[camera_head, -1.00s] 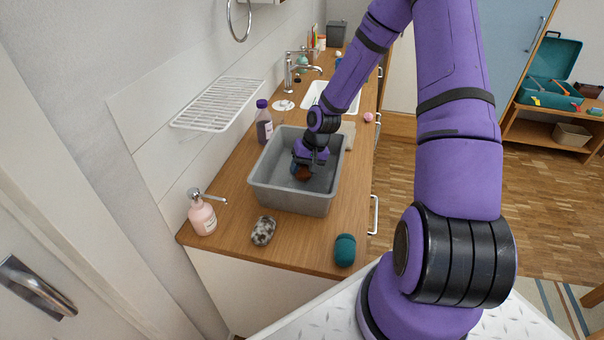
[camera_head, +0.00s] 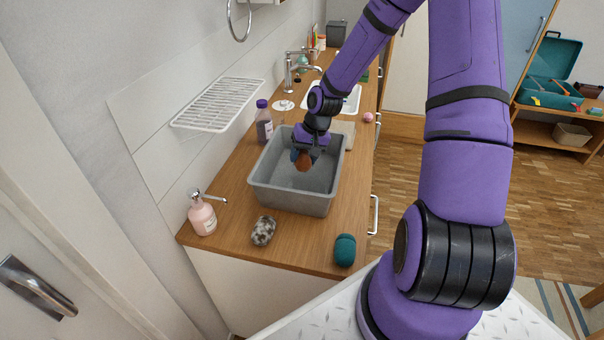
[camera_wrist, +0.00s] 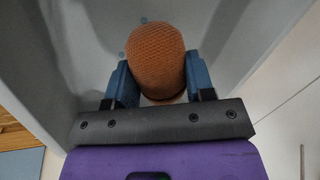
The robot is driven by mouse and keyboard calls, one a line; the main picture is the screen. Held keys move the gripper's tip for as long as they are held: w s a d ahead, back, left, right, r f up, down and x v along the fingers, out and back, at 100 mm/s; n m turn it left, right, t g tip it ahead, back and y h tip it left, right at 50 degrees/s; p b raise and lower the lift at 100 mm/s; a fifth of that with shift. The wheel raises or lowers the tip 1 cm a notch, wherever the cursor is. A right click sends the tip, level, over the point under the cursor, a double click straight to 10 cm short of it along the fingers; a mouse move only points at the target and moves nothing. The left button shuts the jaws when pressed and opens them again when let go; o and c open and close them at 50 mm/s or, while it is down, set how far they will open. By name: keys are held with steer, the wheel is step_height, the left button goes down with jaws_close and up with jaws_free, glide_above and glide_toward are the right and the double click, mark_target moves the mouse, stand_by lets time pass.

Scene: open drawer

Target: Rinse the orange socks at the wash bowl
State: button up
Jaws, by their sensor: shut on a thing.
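The orange socks (camera_wrist: 158,58), a rolled ball of knit cloth, are between the two blue fingers of my gripper (camera_wrist: 160,82) in the wrist view. The fingers press on them from both sides. In the head view the socks (camera_head: 303,163) hang from my gripper (camera_head: 306,155), inside the upper part of the grey wash bowl (camera_head: 290,203). The bowl is a rectangular tub on the wooden counter. Its grey inner walls and floor show around the socks in the wrist view. I cannot tell whether the bowl holds water.
A mottled sock ball (camera_head: 263,231) and a teal sock ball (camera_head: 344,250) lie in front of the bowl. A pink soap bottle (camera_head: 202,215) stands left, a purple-capped bottle (camera_head: 263,122) behind. A wire rack (camera_head: 218,104) juts from the wall. A sink (camera_head: 348,101) lies beyond.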

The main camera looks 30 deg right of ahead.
mark_target(303, 152)
steer(key=shift+r, duration=4.15)
steer(key=shift+r, duration=0.1)
step_height(303, 152, up, 4)
steer(key=shift+f, duration=0.1)
